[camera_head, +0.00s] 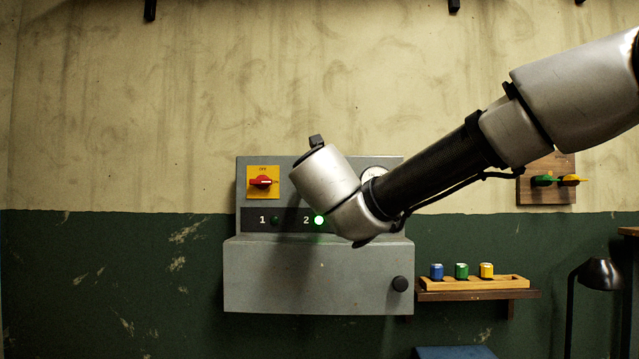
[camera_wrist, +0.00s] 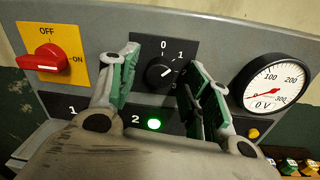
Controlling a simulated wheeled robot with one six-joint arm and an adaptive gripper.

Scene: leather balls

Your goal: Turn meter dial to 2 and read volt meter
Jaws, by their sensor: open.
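In the wrist view, the black meter dial (camera_wrist: 162,74) sits on a dark plate marked 0 and 1; the 2 mark is not clearly visible near my right finger. Its pale pointer line seems to lie toward the right; I cannot tell the exact setting. My gripper (camera_wrist: 165,82) is open, one finger on each side of the dial, with gaps visible. The round volt meter (camera_wrist: 276,84) is at the right, marked 100, 200, 300 and 0 V. Its red needle sits low at the left, near 0. In the head view, my wrist hides the dial and part of the meter (camera_head: 374,175).
The red switch (camera_wrist: 47,65) on a yellow plate is at the left. The green lamp by 2 (camera_wrist: 154,124) is lit; the lamp by 1 (camera_head: 275,220) is dark. Coloured pieces stand on a wooden tray (camera_head: 505,283) to the right.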

